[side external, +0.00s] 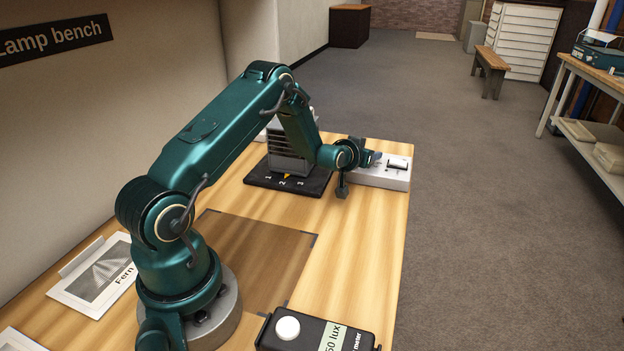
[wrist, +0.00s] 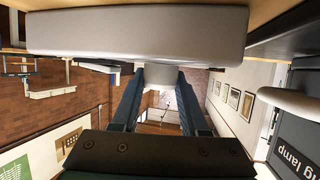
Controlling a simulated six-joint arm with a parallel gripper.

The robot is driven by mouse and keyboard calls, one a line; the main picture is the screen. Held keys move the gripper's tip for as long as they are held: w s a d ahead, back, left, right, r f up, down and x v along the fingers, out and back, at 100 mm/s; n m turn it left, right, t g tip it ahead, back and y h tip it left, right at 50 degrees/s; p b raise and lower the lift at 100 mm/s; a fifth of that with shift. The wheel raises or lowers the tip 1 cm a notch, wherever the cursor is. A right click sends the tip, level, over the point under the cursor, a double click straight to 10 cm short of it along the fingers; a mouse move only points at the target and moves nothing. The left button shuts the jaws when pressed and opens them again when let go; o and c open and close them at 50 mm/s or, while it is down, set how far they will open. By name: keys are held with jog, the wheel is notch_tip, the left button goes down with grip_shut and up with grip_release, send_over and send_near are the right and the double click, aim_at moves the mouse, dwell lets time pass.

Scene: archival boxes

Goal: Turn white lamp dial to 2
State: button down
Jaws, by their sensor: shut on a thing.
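A low white box (side external: 382,178) with a dark slot on top sits at the far right corner of the bench. In the wrist view the white box (wrist: 140,32) spans the top, and a pale grey-white knob (wrist: 160,73) joins it. My gripper (side external: 373,158) reaches over the box's near left part. In the wrist view my gripper (wrist: 160,80) has one finger on each side of the knob, shut on it. The knob is hidden behind the fingers in the side view. No setting mark on the knob is readable.
A grey louvred lamp housing (side external: 286,145) stands left of my gripper on a black base (side external: 284,184) marked 1, 2, 3. A dark meter (side external: 318,336) and a Fern sheet (side external: 98,277) lie nearer. The bench's right edge is close; its middle is clear.

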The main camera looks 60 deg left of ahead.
aim_at(370, 171)
jog(key=n+g+y, duration=0.2)
jog(key=n+y, duration=0.1)
jog(key=n, duration=0.1)
jog(key=shift+w+d+g+y, duration=0.1)
jog(key=shift+g+y, duration=0.2)
jog(key=shift+g, duration=0.1)
jog(key=shift+r+n+g+y, duration=0.1)
jog(key=shift+n+g+y, duration=0.5)
jog(key=shift+n+g, duration=0.4)
jog(key=shift+a, duration=0.2)
jog(key=shift+c, duration=2.2)
grip_release()
jog(key=shift+d, duration=0.1)
jog(key=shift+v, duration=2.55)
jog(key=shift+r, duration=0.15)
